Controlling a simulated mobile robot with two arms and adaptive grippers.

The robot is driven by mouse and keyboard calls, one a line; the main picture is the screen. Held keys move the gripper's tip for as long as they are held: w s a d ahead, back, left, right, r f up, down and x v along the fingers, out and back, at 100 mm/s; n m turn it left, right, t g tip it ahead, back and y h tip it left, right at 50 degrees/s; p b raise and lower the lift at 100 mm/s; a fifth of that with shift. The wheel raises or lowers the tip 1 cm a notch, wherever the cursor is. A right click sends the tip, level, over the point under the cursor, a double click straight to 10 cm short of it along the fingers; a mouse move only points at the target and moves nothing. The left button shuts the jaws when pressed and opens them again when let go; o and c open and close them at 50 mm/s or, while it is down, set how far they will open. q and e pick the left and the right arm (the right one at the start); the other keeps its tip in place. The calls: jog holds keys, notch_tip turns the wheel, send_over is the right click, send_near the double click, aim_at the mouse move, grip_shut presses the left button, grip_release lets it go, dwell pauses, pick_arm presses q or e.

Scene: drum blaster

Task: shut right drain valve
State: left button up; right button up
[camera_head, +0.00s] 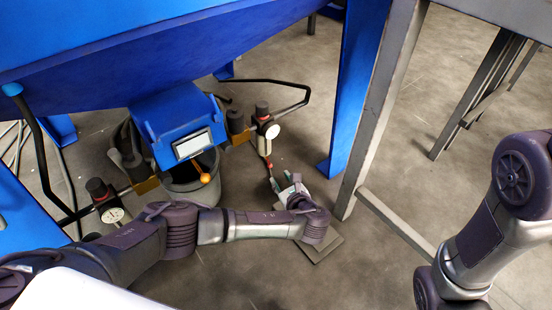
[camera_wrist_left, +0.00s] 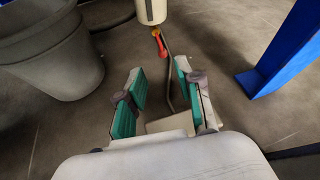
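A small red valve handle (camera_head: 269,165) hangs low at the right side of the blue machine, below a round gauge (camera_head: 271,131). In the left wrist view the red handle (camera_wrist_left: 162,47) has a yellow-orange top and sits just under a pale cylinder (camera_wrist_left: 150,10). My left gripper (camera_head: 288,186) is close to the handle, a little below and to its right in the head view. In the wrist view my left gripper (camera_wrist_left: 156,88) is open, with green pads apart and nothing between them; the handle shows beyond the fingertips. My right arm shows at the right edge, but its gripper is out of view.
A grey bucket (camera_head: 190,186) stands under the blue hopper outlet (camera_head: 178,120); the bucket also fills the wrist view's upper left (camera_wrist_left: 50,45). A blue leg (camera_head: 352,90) and a grey frame post (camera_head: 384,105) stand to the right. A second gauge (camera_head: 112,214) is at left.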

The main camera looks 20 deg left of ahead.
aim_at(269, 163)
pick_arm(q)
jog(key=b+x, duration=0.3)
jog(key=x, duration=0.1)
jog(key=b+x, duration=0.3)
jog(key=x, duration=0.1)
jog(key=b+x, duration=0.3)
jog(key=x, duration=0.1)
jog(key=shift+s+f, duration=0.15)
jog(key=shift+f, duration=0.15)
jog(key=shift+w+a+b, duration=0.4)
jog(key=shift+w+b, duration=0.15)
jog(key=shift+w, duration=0.05)
grip_shut()
